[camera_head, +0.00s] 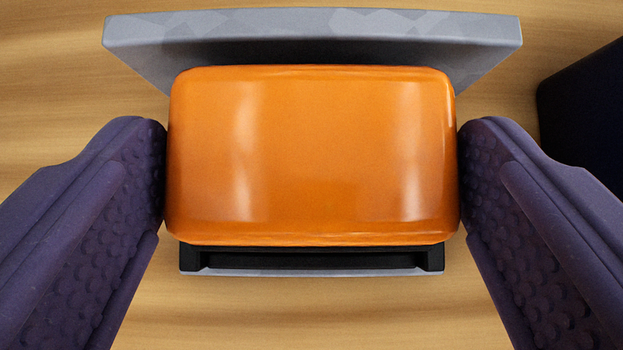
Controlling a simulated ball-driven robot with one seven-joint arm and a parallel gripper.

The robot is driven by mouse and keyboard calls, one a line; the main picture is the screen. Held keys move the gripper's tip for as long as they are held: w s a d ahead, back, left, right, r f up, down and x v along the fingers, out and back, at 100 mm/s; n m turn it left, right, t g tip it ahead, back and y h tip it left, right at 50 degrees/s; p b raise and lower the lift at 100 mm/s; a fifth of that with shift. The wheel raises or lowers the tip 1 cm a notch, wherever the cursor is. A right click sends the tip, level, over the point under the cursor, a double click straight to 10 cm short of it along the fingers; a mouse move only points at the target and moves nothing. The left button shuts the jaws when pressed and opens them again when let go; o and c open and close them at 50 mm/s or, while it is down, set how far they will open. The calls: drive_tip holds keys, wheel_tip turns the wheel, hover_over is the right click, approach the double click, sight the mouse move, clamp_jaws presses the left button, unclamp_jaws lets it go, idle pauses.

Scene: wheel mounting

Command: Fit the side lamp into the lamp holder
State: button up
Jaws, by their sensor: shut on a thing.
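The side lamp (312,155) is a glossy orange block with rounded edges in the middle of the view. My gripper (312,180) is shut on it, with one dark purple studded finger pressed against its left side and the other against its right side. A black bracket-like part (312,260) shows just below the lamp's lower edge; I cannot tell whether it is the lamp holder or part of the lamp. Whether the lamp touches what is behind it is hidden.
A grey, flat-edged piece (312,35) lies behind the lamp, wide at the top, with a thin strip showing below. A dark block (585,125) stands at the right edge. The wood-grained surface (60,90) is bare at left and below.

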sight(308, 247)
drive_tip(key=shift+f+b, duration=0.8)
drive_tip(key=shift+f, duration=0.55)
idle(0.4)
drive_tip(key=o, duration=0.9)
drive_tip(key=shift+o, duration=0.2)
drive_tip(key=p+v, duration=0.3)
drive_tip(key=v, duration=0.3)
drive_tip(key=shift+s+r, duration=0.2)
drive_tip(key=shift+r, duration=0.2)
drive_tip(key=shift+s+r, duration=0.3)
drive_tip(key=shift+s, duration=0.15)
